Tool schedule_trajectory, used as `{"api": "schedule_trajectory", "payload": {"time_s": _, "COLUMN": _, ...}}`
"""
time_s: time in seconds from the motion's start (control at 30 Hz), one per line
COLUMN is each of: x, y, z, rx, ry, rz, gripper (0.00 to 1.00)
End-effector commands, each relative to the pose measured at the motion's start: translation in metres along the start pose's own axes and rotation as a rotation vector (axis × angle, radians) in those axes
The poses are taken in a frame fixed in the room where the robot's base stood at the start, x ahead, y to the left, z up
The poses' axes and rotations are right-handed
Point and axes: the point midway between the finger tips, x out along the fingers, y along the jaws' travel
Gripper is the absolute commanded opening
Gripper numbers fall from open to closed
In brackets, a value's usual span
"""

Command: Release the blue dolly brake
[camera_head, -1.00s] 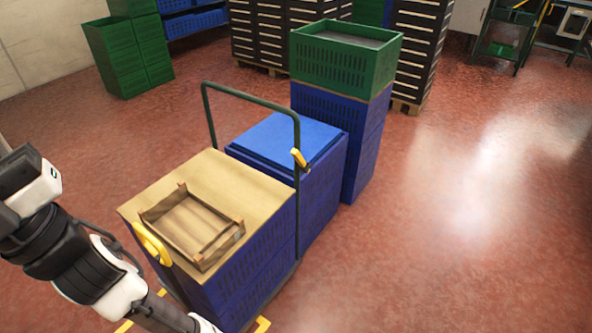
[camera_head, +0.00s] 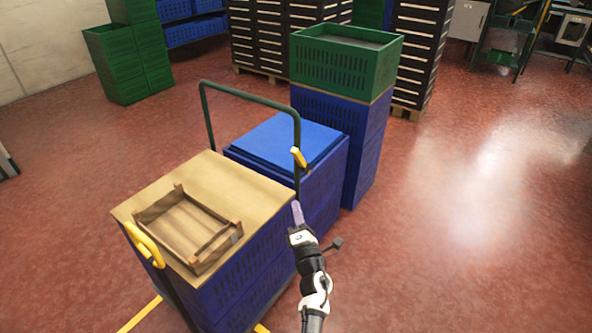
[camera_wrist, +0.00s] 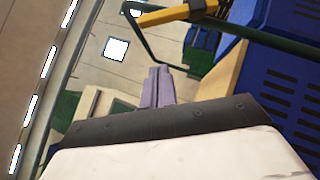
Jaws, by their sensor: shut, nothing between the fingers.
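Blue crates (camera_head: 248,290) stand stacked under a wooden top, with a dark green push bar (camera_head: 206,115) rising behind them. A small yellow lever (camera_head: 299,157) sits on the right post of this bar. It also shows at the top of the wrist view (camera_wrist: 180,13). A curved yellow handle (camera_head: 145,243) is at the front left corner. I cannot tell for sure which yellow part is the brake. My gripper (camera_head: 296,206) points up, below the small lever and apart from it. Its purple fingers (camera_wrist: 158,88) are together and empty. Wheels are hidden.
A wooden tray (camera_head: 187,227) lies on the wooden top. Behind the bar stand a blue-lidded crate stack (camera_head: 288,137) and a taller stack with a green crate (camera_head: 346,67) on top. The red floor (camera_head: 470,220) to the right is clear.

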Motion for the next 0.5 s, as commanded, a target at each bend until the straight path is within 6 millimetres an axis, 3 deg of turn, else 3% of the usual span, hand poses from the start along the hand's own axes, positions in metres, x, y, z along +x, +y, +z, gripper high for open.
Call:
{"api": "schedule_trajectory", "payload": {"time_s": 0.27, "x": 0.004, "y": 0.002, "z": 0.000, "rx": 0.003, "ry": 0.000, "rz": 0.004, "gripper": 0.00}}
{"api": "schedule_trajectory", "payload": {"time_s": 0.5, "x": 0.036, "y": 0.004, "z": 0.001, "rx": 0.004, "ry": 0.001, "rz": 0.007, "gripper": 0.00}}
